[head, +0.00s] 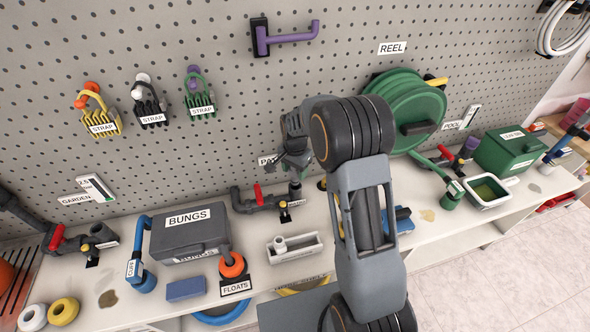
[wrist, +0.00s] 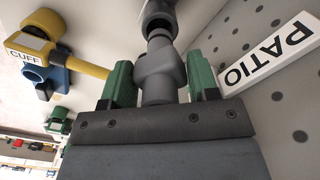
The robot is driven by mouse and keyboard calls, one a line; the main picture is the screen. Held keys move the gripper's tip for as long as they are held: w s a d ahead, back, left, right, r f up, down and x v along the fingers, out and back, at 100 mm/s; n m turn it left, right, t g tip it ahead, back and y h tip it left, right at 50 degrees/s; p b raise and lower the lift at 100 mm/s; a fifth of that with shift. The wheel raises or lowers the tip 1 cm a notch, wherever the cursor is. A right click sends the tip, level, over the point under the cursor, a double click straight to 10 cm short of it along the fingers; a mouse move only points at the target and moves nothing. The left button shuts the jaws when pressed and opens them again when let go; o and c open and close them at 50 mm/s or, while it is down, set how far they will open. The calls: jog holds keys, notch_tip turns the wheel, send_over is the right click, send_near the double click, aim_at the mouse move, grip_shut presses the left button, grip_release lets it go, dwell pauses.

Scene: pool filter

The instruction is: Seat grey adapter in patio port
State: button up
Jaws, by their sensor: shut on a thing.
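The grey adapter (wrist: 160,75) is held between the green fingertips of my gripper (wrist: 158,88) in the wrist view. Its narrow end points at a dark round pipe mouth (wrist: 158,18) at the top edge and meets or overlaps it; I cannot tell how deep it sits. The PATIO sign (wrist: 268,62) is on the pegboard beside it. In the head view my gripper (head: 294,152) is low at the board, just above the upright dark port (head: 295,190) of the red-handled valve pipe. The adapter is not clear in that view.
A yellow pipe with a CUFF label (wrist: 78,62) stands close by in the wrist view. On the shelf are the grey BUNGS box (head: 188,240), the orange-ringed FLOATS piece (head: 232,266) and a white tray (head: 295,250). My arm hides part of the shelf's middle.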

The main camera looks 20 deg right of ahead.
aim_at(295, 180)
jog(key=shift+f+b, duration=2.05)
jog(key=shift+f, duration=0.8)
jog(key=o, duration=1)
jog(key=shift+r, duration=0.15)
jog(key=shift+r+p, duration=1.8)
jog(key=shift+r, duration=0.6)
